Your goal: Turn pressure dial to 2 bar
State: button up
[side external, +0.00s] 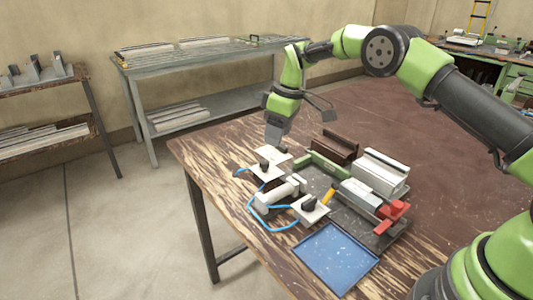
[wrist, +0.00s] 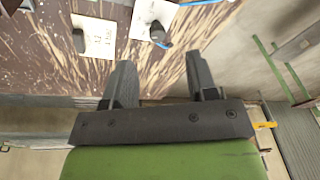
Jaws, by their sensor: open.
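In the side view, two black knobs sit on white plates on the wooden bench: one (side external: 265,165) at the back and one (side external: 309,203) nearer the front. Which is the pressure dial I cannot tell. My gripper (side external: 274,143) is just behind the back knob, pointing down over the bench's far left part. In the wrist view my gripper (wrist: 161,78) is open, with nothing between its fingers. Beyond the fingers, a black knob (wrist: 157,31) sits on a white plate (wrist: 145,10). Any pointer position is unreadable.
Blue tubing (side external: 262,215) loops around a white cylinder (side external: 276,196) between the knobs. A clamp fixture with a pale profile block (side external: 380,172) and a red part (side external: 394,211) stands right. A blue tray (side external: 335,260) is at the front.

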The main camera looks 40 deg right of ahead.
aim_at(264, 162)
jog(key=a+m+t+h, duration=0.1)
jog(key=a+m+h, duration=0.4)
jog(key=m, duration=1.1)
jog(key=x, duration=0.9)
jog(key=shift+w+r, duration=0.15)
jog(key=shift+w, duration=0.15)
jog(key=c, duration=0.9)
